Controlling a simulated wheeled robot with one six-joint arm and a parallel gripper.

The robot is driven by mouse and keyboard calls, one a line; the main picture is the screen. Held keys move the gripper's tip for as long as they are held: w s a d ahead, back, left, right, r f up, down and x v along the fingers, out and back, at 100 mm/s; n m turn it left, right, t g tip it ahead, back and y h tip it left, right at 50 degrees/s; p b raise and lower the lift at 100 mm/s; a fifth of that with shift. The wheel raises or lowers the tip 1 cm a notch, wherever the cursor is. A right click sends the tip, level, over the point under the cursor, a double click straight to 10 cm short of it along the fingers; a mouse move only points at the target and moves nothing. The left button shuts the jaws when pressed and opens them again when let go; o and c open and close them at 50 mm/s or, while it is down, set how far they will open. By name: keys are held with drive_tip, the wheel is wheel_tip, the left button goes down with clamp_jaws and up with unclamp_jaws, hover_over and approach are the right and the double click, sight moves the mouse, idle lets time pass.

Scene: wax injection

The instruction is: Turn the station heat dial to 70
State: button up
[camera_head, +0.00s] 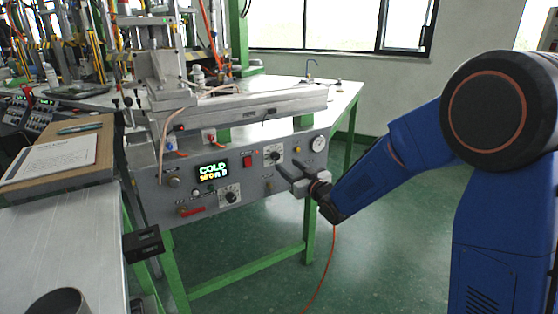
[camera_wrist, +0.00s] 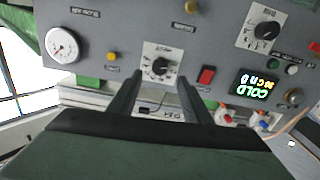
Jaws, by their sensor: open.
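The station panel (camera_head: 195,200) carries two black dials on white scale plates. The upper dial (camera_head: 273,155) also shows in the wrist view (camera_wrist: 160,67), close to the red switch. The lower dial (camera_head: 230,196) also shows in the wrist view (camera_wrist: 266,30). Their labels and settings are too small to read surely, so I cannot tell which is the heat dial. A display (camera_head: 212,170) reads COLD in green; its lower line is unclear. My gripper (camera_head: 288,168) is open and empty in front of the panel, its fingers (camera_wrist: 160,88) spread either side of the upper dial in the wrist view; contact cannot be told.
A red switch (camera_head: 247,161) sits beside the upper dial, and a round gauge (camera_head: 319,143) is at the panel's right end. A metal beam (camera_head: 250,108) runs above the panel. A clipboard (camera_head: 55,158) lies at left. Floor (camera_head: 385,240) is clear right of the station.

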sight(277, 157)
drive_tip(key=x, duration=0.7)
drive_tip(key=shift+w+a, duration=0.1)
drive_tip(key=shift+w, duration=0.05)
drive_tip(key=c, duration=1.1)
